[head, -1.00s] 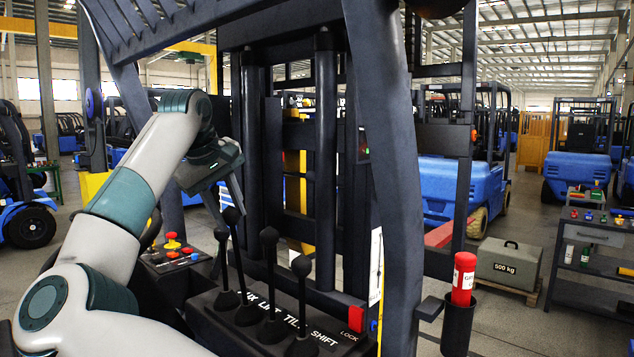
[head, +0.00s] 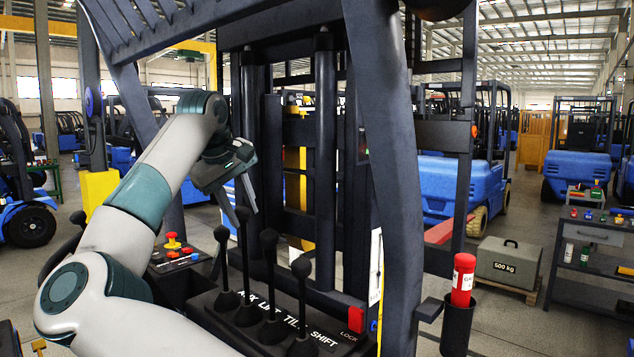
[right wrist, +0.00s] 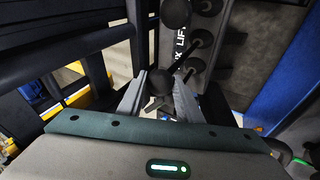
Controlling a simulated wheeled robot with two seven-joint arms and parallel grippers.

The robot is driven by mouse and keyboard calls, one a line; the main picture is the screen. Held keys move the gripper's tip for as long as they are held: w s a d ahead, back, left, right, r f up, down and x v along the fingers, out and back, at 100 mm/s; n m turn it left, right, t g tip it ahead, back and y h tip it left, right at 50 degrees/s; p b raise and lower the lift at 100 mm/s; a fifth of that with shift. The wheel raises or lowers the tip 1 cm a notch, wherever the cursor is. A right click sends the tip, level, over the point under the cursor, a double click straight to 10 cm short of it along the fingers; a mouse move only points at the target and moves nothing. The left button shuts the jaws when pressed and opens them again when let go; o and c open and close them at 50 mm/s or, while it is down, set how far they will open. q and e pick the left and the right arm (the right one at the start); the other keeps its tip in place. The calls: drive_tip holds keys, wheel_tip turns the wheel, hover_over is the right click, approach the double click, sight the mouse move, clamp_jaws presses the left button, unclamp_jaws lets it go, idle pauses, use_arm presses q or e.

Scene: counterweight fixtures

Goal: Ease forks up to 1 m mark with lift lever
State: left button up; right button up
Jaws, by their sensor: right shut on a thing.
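The lift lever (head: 242,214) stands in a row of black ball-topped levers on the dark console (head: 213,303) below the mast, behind the label LIFT. My right gripper (head: 250,208) is shut on its knob, which also shows between the two fingers in the right wrist view (right wrist: 158,83). The aux lever (head: 222,234) is just left of it; the tilt lever (head: 269,238) and shift lever (head: 302,267) are to the right. The dark mast (head: 326,150) rises behind. I cannot make out the forks or a 1 m mark clearly. My left gripper is out of view.
A red LOCK block (head: 356,319) sits at the console's right end. A panel with red buttons (head: 172,243) is at the left. A thick dark pillar (head: 390,180) stands right of the levers.

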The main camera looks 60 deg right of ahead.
drive_tip(key=shift+r, duration=0.1)
drive_tip(key=o, duration=0.9)
drive_tip(key=shift+a+r, duration=0.1)
drive_tip(key=p+v, duration=0.4)
drive_tip(key=v, duration=0.5)
drive_tip(key=shift+s+a+r+p, duration=0.1)
drive_tip(key=shift+a+r+p, duration=0.15)
drive_tip(key=shift+r+p, duration=0.05)
drive_tip(key=shift+f, duration=0.1)
